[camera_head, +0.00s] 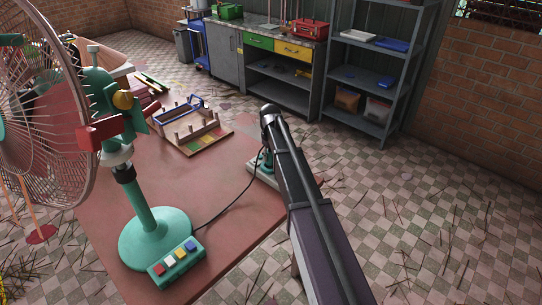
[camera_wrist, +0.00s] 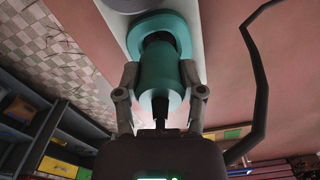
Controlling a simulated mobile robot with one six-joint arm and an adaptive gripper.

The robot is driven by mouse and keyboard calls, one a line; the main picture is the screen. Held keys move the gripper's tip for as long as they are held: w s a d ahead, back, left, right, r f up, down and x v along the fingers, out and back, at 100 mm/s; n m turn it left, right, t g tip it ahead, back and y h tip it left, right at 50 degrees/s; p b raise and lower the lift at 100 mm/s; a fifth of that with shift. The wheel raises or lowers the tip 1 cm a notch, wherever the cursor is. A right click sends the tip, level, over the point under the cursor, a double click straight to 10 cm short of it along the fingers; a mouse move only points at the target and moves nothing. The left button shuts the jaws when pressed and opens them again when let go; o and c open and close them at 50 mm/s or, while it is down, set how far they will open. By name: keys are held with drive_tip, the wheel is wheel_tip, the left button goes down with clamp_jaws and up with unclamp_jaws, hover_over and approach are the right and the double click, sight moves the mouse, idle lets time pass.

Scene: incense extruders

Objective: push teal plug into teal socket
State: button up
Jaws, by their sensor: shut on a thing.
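The teal plug (camera_wrist: 160,75) is a rounded cylinder in the middle of the wrist view. My gripper (camera_wrist: 160,70) is shut on it, one finger on each side. The teal socket (camera_wrist: 180,32) is a thick ring on a pale strip just beyond the plug's far end. The plug is roughly lined up with the ring, and a dark area shows between them; whether they touch or how deep the plug is, I cannot tell. In the head view the pale strip (camera_head: 262,180) lies at the table's right edge, partly behind my arm, which mostly hides plug and socket.
A teal fan (camera_head: 150,235) with coloured buttons stands on the reddish table (camera_head: 105,215). Its dark cord (camera_head: 225,208) runs toward the strip and curves beside my gripper in the wrist view (camera_wrist: 262,90). A wooden rack (camera_head: 190,125) stands farther back. Table between fan and strip is mostly clear.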

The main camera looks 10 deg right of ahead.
drive_tip(key=shift+f+b, duration=1.15)
idle(0.4)
drive_tip(key=o, duration=1.2)
drive_tip(key=shift+s, duration=0.1)
drive_tip(key=s+m, duration=0.1)
drive_tip(key=s, duration=0.8)
drive_tip(key=s+m, duration=0.1)
drive_tip(key=s, duration=0.9)
drive_tip(key=s+m, duration=0.2)
drive_tip(key=s, duration=0.7)
drive_tip(key=shift+s+d, duration=0.15)
drive_tip(key=shift+s, duration=0.25)
